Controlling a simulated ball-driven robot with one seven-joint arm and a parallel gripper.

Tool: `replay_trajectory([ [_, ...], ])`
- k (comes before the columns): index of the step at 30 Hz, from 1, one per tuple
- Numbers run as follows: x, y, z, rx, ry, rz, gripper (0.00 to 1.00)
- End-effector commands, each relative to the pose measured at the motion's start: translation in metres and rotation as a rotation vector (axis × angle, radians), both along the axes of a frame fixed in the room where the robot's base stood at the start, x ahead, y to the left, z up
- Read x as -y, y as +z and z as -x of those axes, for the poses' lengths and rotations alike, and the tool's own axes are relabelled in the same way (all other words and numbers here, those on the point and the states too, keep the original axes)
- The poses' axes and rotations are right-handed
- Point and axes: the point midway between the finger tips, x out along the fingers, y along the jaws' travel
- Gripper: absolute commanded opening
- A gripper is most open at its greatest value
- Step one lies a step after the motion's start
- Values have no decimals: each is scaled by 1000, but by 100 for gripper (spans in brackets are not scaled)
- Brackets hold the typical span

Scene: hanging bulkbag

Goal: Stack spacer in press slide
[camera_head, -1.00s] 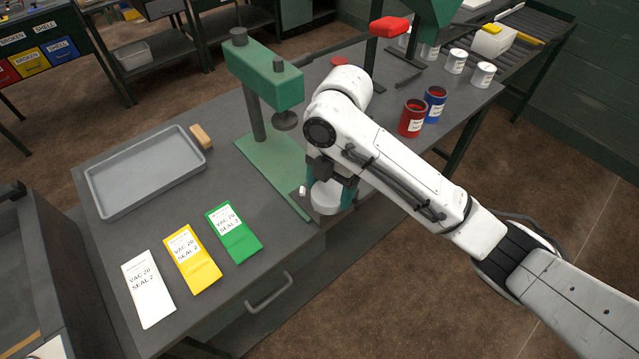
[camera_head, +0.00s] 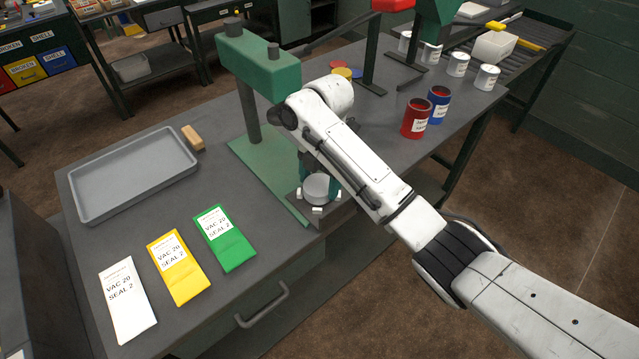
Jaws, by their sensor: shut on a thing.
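The green press (camera_head: 258,75) stands on the table with its green base plate (camera_head: 262,165) in front. A dark slide plate (camera_head: 303,204) with small white blocks on it juts from the press base at the table's front edge. My gripper (camera_head: 319,182) has teal fingers and points down over this slide. It is shut on a pale grey round piece, seemingly the spacer (camera_head: 318,190), which sits low between the white blocks. I cannot tell whether the piece touches the slide. My arm hides the back of the gripper and part of the slide.
A grey tray (camera_head: 75,208) and a wooden block (camera_head: 193,138) lie left of the press. White (camera_head: 128,300), yellow (camera_head: 180,268) and green (camera_head: 225,238) packets lie in front. Red (camera_head: 415,120) and blue (camera_head: 439,104) cans stand right of my arm.

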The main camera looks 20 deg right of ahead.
Motion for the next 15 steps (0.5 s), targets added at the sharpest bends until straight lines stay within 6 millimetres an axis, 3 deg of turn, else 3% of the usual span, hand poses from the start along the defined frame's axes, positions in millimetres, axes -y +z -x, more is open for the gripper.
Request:
replay_trajectory([
  [15,0,-13,-1,3,-1,0,33],
])
